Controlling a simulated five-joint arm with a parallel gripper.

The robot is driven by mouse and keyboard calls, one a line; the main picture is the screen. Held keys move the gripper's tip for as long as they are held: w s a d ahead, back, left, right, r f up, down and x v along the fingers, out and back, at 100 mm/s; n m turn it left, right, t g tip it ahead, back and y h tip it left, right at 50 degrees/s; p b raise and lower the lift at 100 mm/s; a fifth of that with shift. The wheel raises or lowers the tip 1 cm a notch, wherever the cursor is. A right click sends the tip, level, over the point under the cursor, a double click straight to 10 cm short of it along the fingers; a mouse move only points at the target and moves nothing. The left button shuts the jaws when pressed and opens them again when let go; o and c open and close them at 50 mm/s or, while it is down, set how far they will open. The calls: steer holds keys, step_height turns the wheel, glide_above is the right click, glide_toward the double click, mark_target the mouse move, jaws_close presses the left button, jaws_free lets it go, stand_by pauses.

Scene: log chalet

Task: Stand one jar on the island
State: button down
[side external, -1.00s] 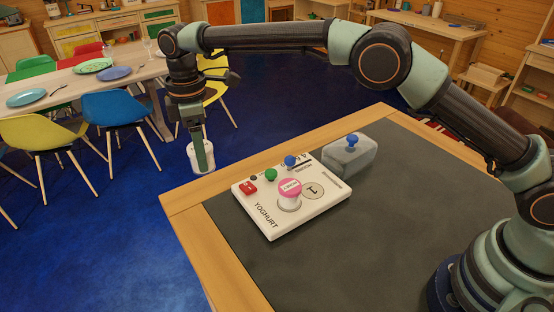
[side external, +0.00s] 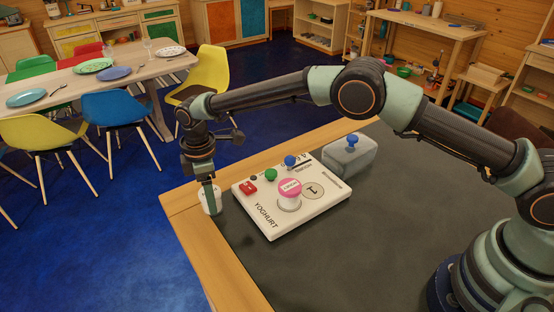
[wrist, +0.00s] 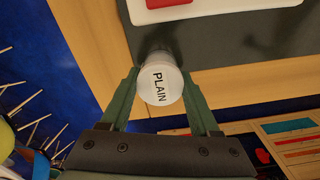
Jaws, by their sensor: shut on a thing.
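A white jar with a lid marked PLAIN (wrist: 158,88) is between the two fingers of my gripper (wrist: 158,78), which is shut on it. In the side view the same jar (side external: 218,201) shows at the left corner of the worktop, partly hidden by a finger of my gripper (side external: 209,196). The dark worktop has a pale wooden rim (side external: 188,200). In the wrist view the jar covers the line between wooden rim and dark top. A shadow lies near it; I cannot tell whether its base touches the top.
A white board marked YOGHURT (side external: 262,203) lies right of the jar, carrying a pink-topped jar (side external: 289,200) and a red, a green and a blue piece. A grey block with a blue knob (side external: 350,158) stands beyond. The dark top in front (side external: 330,265) is clear.

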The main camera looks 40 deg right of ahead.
steer(key=shift+f, duration=0.1)
steer(key=shift+c, duration=0.6)
jaws_free()
